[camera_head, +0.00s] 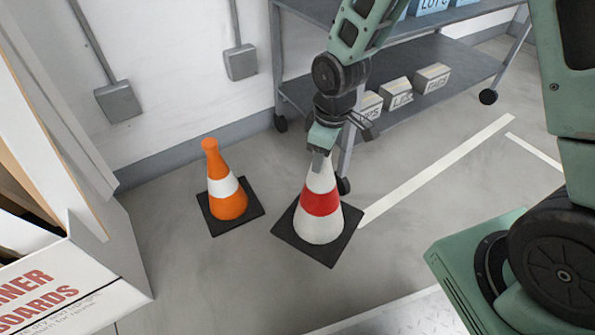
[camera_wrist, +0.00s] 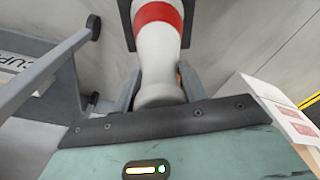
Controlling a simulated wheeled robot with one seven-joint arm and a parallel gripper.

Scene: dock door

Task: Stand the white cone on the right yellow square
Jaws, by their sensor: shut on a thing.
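The white cone (camera_head: 321,226) has a red band and a square black base, and stands upright near the cart. My gripper (camera_head: 321,158) is shut on its top from above. The wrist view shows the white cone (camera_wrist: 157,62) between my two fingers, its narrow end closest to the camera. Its base looks at or close to the floor; I cannot tell whether it touches. No yellow square shows in the head view. A yellow line (camera_wrist: 310,99) shows at the right edge of the wrist view.
An orange cone (camera_head: 228,198) with a white band stands just left of the white cone. A grey wheeled cart (camera_head: 440,62) with small boxes is behind. A large carton (camera_head: 75,285) fills the lower left. White lines (camera_head: 440,170) mark open floor on the right.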

